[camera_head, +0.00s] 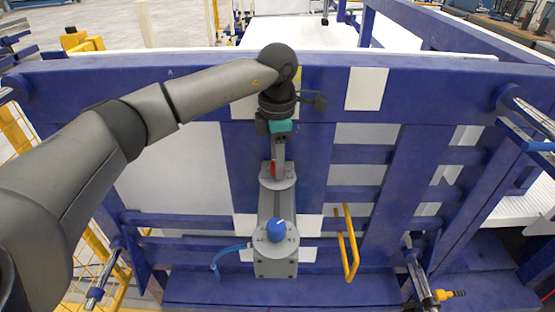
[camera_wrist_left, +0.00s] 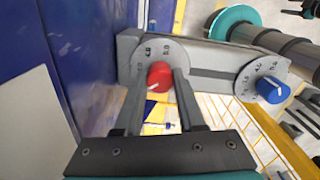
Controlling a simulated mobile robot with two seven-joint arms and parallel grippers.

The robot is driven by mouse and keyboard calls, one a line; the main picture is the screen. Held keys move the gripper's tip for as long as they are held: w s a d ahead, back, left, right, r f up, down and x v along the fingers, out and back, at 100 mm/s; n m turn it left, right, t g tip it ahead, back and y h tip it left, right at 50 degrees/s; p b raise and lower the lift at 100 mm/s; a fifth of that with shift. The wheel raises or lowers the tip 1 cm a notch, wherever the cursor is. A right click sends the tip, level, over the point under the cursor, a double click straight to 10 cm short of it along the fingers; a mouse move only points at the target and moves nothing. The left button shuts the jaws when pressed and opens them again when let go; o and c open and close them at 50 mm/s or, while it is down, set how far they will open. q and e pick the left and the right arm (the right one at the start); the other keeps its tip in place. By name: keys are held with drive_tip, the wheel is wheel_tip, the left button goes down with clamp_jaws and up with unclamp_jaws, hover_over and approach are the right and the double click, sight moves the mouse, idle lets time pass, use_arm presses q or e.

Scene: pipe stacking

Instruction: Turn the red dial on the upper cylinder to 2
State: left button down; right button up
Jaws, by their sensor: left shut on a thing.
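The red dial (camera_wrist_left: 160,75) sits on a round grey scale plate (camera_wrist_left: 172,50) with printed numbers, at the upper end of a grey housing. In the left wrist view my left gripper (camera_wrist_left: 163,82) has one finger on each side of the red dial and is shut on it. A white mark shows on the dial's face; the number it points to cannot be read. In the head view the gripper (camera_head: 277,168) comes down from above and hides most of the red dial (camera_head: 273,169). My right gripper is not in view.
A blue dial (camera_head: 276,230) with its own scale plate is at the lower end of the same housing (camera_head: 277,268). A yellow handle (camera_head: 349,245) stands to its right. A blue frame (camera_head: 410,170) surrounds the housing.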

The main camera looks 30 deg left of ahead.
use_arm(q)
drive_tip(key=shift+n, duration=1.1)
drive_tip(key=c, duration=0.5)
unclamp_jaws()
wheel_tip(320, 180, up, 15)
drive_tip(key=shift+r, duration=0.2)
drive_tip(key=shift+d+f, duration=0.1)
